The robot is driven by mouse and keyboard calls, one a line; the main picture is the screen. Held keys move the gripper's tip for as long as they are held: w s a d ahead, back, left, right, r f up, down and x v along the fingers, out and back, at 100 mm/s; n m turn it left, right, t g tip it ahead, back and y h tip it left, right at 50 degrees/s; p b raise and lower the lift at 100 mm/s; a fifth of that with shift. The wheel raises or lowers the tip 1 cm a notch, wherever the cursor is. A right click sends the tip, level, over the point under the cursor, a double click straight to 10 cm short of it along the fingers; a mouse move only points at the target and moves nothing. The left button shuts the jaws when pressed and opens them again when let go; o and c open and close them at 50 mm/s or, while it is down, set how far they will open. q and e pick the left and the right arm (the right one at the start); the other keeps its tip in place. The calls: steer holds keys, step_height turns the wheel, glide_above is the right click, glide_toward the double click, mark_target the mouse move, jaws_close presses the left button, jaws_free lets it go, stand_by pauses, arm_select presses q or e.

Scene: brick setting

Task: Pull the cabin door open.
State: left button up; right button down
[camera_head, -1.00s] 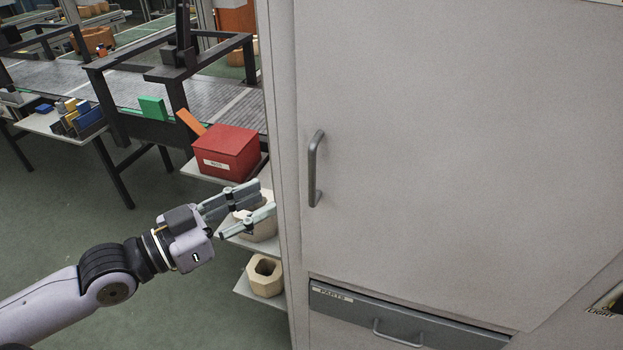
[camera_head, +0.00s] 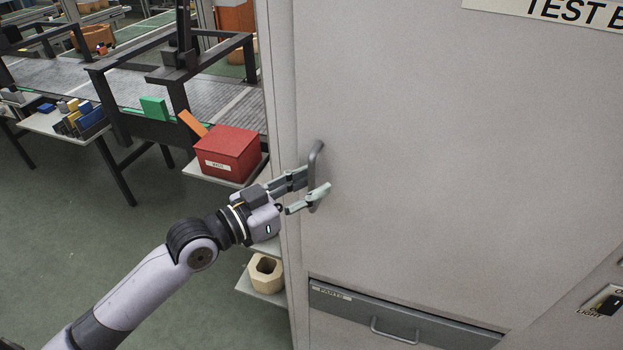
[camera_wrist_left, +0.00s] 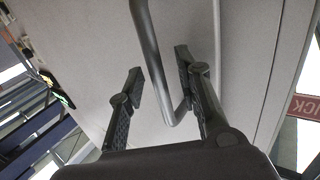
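The cabin door (camera_head: 450,160) is a large pale grey panel, and it looks shut. Its handle (camera_head: 314,165) is a grey vertical bar near the door's left edge. My left gripper (camera_head: 312,187) is at the handle's lower half, with its fingers spread. In the left wrist view the handle (camera_wrist_left: 153,60) runs down between the two open fingertips (camera_wrist_left: 160,75), nearer the right one. The fingers do not appear closed on it. My right gripper is in neither view.
A drawer (camera_head: 400,318) with its own handle is below the door. A red box (camera_head: 228,153) and a tan hollow block (camera_head: 266,272) sit on shelves left of the cabin. A light switch (camera_head: 606,304) is at the right. Green floor at the left is clear.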

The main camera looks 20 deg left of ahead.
arm_select(q)
steer(key=shift+w+d, duration=0.2)
steer(key=shift+c, duration=0.4)
jaws_close()
stand_by(0.5)
